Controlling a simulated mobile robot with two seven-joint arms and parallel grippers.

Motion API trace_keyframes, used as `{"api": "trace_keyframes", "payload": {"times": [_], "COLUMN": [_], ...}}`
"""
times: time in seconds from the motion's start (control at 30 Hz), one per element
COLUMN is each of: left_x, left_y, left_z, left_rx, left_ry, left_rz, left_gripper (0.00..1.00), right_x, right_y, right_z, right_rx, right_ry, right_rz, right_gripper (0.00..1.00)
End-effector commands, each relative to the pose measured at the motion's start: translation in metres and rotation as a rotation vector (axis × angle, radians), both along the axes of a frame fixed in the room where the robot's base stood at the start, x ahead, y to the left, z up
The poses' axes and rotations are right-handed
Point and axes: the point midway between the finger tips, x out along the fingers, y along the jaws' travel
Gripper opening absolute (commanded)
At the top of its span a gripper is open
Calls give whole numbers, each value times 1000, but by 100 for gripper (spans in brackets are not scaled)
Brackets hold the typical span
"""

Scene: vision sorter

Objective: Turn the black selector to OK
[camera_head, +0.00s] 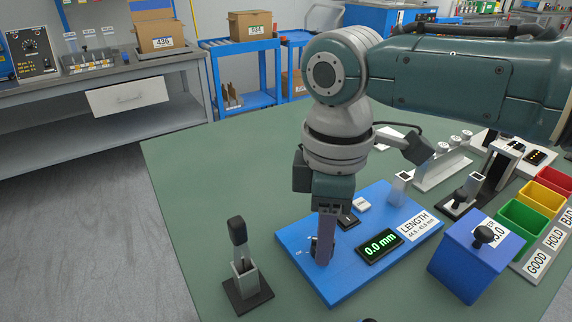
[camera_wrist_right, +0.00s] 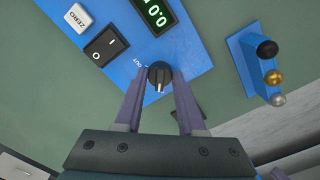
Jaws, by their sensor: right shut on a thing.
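The black selector (camera_wrist_right: 159,73) is a round knob with a pale pointer mark, on a blue panel (camera_head: 290,238). Lettering that looks like "OUT" is printed to its left in the right wrist view; I cannot read an OK mark. My right gripper (camera_head: 323,258) points down at the panel, and its fingers are shut on the selector from both sides, as the right wrist view (camera_wrist_right: 160,82) shows. In the head view the fingers hide most of the knob. My left gripper is not in view.
The panel has a display (camera_head: 380,246) reading 0.0 mm, a black rocker switch (camera_wrist_right: 106,45) and a white ZERO button (camera_wrist_right: 78,17). A black-handled stand (camera_head: 242,268) is to the left. A blue box (camera_head: 461,267) and a green bin (camera_head: 522,216) are to the right.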

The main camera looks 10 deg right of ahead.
Motion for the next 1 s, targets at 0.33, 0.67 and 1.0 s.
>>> {"api": "trace_keyframes", "payload": {"times": [0.33,0.67,1.0], "left_x": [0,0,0], "left_y": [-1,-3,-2], "left_z": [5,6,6], "left_rx": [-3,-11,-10], "left_ry": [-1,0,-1], "left_rz": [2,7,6], "left_gripper": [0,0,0], "right_x": [0,0,0], "right_y": [1,1,1], "right_z": [1,0,0], "right_rx": [2,2,2], "right_ry": [0,0,-1], "right_rz": [162,200,200], "right_gripper": [0,0,47]}}
